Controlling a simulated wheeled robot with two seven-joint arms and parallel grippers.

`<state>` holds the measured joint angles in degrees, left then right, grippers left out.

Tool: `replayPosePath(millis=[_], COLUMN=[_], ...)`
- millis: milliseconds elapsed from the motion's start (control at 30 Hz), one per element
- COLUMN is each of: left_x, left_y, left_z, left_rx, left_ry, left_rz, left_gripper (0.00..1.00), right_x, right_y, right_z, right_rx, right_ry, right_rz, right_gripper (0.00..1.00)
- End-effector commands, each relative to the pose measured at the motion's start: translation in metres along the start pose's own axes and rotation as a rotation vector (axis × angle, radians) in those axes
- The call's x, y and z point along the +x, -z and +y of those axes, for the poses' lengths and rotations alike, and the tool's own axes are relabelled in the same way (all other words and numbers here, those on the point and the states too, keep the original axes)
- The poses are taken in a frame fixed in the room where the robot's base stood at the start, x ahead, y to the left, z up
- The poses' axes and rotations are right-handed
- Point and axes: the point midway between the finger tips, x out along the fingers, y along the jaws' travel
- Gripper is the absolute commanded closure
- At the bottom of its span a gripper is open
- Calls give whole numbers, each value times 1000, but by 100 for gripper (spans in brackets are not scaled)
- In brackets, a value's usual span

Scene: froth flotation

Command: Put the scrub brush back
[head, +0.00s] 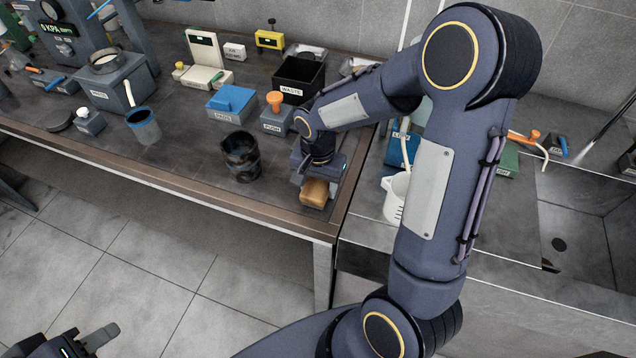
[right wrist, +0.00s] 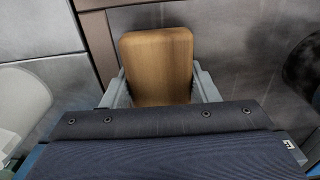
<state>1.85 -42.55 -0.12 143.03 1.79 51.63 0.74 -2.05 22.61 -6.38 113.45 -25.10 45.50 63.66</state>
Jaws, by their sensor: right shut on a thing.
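The scrub brush (head: 314,193) shows as a tan wooden block at the front right corner of the dark table. My right gripper (head: 318,180) is shut on it from above. In the right wrist view the wooden block (right wrist: 158,66) sits between the two grey fingers, with the table's edge running behind it. Its bristles are hidden, and I cannot tell whether it touches the table. My left gripper (head: 86,341) is low at the bottom left, away from the table and partly cut off, so its opening is unclear.
A dark beaker (head: 241,158) stands just left of the brush. A black waste bin (head: 299,82), a blue box (head: 232,103) and an orange-knobbed box (head: 276,117) are behind. A white jug (head: 396,198) stands right, partly behind my arm. The sink (head: 580,235) is further right.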

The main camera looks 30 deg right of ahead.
Motion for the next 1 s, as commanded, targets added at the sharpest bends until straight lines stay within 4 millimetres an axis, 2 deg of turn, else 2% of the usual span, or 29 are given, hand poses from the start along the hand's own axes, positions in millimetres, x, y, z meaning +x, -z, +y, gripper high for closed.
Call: replayPosePath(millis=[267,300,433,767,867,1000], left_x=[4,3,3,0,0,1], left_y=[-2,-2,-1,0,0,0], left_z=[-2,-1,-1,0,0,0], left_rx=[0,0,0,0,0,0], left_ry=[0,0,0,0,0,0], left_rz=[0,0,0,0,0,0], left_gripper=[64,64,64,64,64,64], right_x=[5,3,3,0,-8,-35], right_y=[0,0,0,0,0,0], right_z=[0,0,0,0,-1,-1], right_rx=[0,0,0,0,0,-1], right_ry=[0,0,0,0,3,7], right_rz=[0,0,0,0,3,4], right_gripper=[67,42,25,24,24,24])
